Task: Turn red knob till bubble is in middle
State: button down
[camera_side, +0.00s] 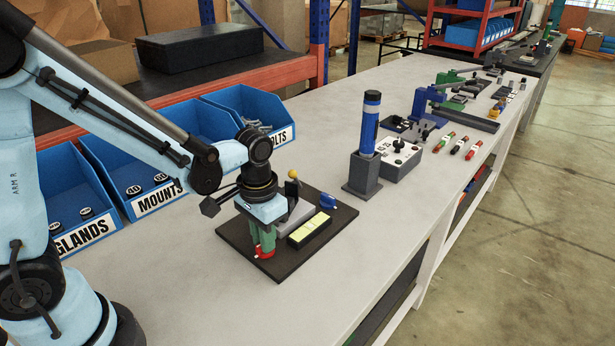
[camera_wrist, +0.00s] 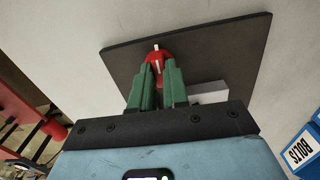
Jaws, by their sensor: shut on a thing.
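The red knob (camera_wrist: 157,58) sits near one edge of a dark baseplate (camera_wrist: 110,50) with a white mark on its top. My gripper (camera_wrist: 156,75) has green fingers, and they are shut on the red knob from above. In the side view my gripper (camera_side: 263,245) points down at the plate, with a little red of the knob (camera_side: 263,254) showing at its fingertips. A yellow-green level vial (camera_side: 309,227) in a black frame lies on the plate to the right. The bubble's place in it is too small to tell. A blue knob (camera_side: 328,201) sits at the plate's far right.
A yellow-topped lever (camera_side: 292,175) rises behind my gripper. Blue bins (camera_side: 85,205) line the left side. The bench (camera_side: 330,290) in front is clear.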

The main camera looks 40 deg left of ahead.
jog(key=shift+m, duration=0.5)
jog(key=c, duration=1.1)
grip_release()
jog(key=shift+r, duration=0.1)
notch_tip(320, 180, up, 12)
jog(key=shift+f, duration=0.1)
